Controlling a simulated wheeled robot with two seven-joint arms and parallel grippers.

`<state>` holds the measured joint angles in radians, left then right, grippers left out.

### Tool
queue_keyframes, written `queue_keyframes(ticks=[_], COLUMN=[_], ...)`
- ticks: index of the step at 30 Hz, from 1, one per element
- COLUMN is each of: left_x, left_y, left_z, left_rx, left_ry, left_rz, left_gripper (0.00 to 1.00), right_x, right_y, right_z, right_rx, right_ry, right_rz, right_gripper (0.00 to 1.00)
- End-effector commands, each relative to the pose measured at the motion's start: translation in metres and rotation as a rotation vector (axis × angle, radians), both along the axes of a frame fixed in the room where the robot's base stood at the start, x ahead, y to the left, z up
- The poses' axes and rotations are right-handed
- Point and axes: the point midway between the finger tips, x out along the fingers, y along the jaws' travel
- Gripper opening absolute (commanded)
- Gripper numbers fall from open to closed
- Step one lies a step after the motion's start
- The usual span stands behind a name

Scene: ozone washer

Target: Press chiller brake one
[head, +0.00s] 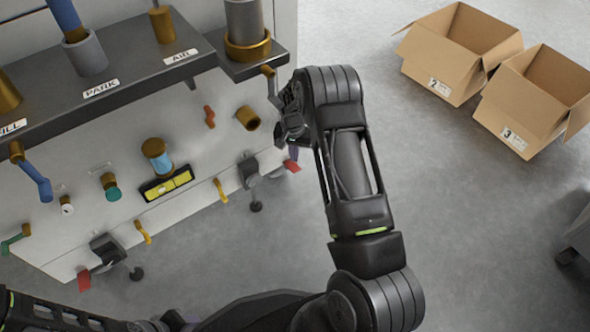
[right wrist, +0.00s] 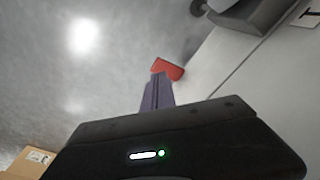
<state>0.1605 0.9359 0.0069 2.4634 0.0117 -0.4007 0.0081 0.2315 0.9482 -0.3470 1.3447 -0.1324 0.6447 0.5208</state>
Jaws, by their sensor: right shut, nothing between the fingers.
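Two small red brake tabs show low on the machine. The right one (head: 292,166) sticks out beside a caster (head: 252,172) at the machine's right end. The left one (head: 84,280) is by another caster (head: 108,250) at the lower left. No label shows which is brake one. My right gripper (head: 293,152) is shut and empty, just by the right red tab and partly hidden by my wrist. In the right wrist view the shut fingers (right wrist: 157,92) point at the red tab (right wrist: 167,68), their tip overlapping its lower edge; contact cannot be told. My left gripper is out of view.
The white machine panel (head: 180,215) carries valves, pipes and a yellow display (head: 166,185). A dark shelf (head: 130,60) labelled PARK and AIR overhangs it. Two open cardboard boxes (head: 450,60) (head: 525,110) stand at the upper right. The grey floor between is clear.

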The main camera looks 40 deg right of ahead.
Motion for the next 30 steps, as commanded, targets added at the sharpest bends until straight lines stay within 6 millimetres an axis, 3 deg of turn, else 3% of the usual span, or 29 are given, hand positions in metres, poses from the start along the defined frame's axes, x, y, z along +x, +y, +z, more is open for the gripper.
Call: queue_keyframes(ticks=[6,12,30], left_x=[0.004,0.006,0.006], left_y=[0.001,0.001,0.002], left_z=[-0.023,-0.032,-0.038], left_rx=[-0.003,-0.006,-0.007], left_ry=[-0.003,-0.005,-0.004], left_rz=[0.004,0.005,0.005], left_gripper=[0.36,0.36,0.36], right_x=[0.002,0.003,0.003], right_y=[-0.002,-0.004,-0.004], right_z=[-0.032,-0.048,-0.058], right_rx=[0.000,0.000,0.000], right_ry=[0.000,0.000,0.000], right_rz=[0.000,0.000,0.000], right_gripper=[0.00,0.00,0.00])
